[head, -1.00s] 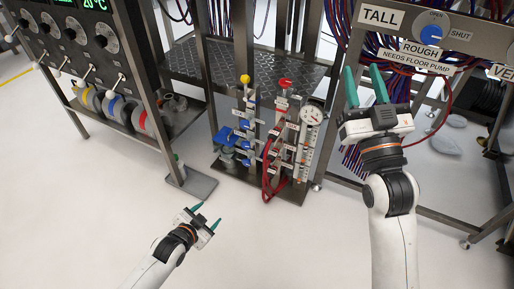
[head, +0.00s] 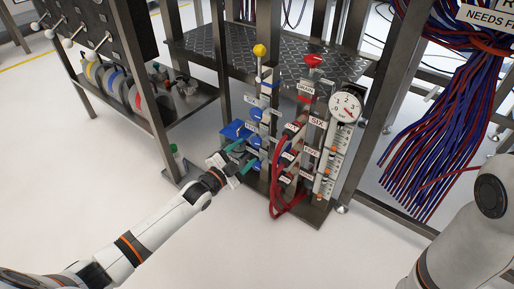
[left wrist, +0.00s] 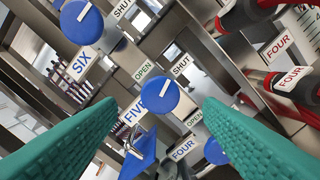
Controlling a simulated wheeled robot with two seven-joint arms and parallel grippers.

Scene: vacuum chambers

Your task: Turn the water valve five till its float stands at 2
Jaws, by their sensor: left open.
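The valve five knob (left wrist: 145,97) is a round blue disc with a white pointer line, beside a FIVE label (left wrist: 134,115), in the left wrist view. OPEN and SHUT labels sit just above it. My left gripper (head: 246,156) is open, its green fingers pointing at the blue knob column (head: 255,114). In the wrist view the fingers lie either side below the knob, apart from it. Clear float tubes with orange parts (head: 325,172) stand right of the red-handled column; the float's reading is too small to tell. My right gripper is out of view.
Blue knob six (left wrist: 82,22) and blue knob four (left wrist: 215,152) sit close to five. Red hoses (head: 279,185) loop beside the column. A round gauge (head: 347,106) and frame posts stand to the right. The floor at front is clear.

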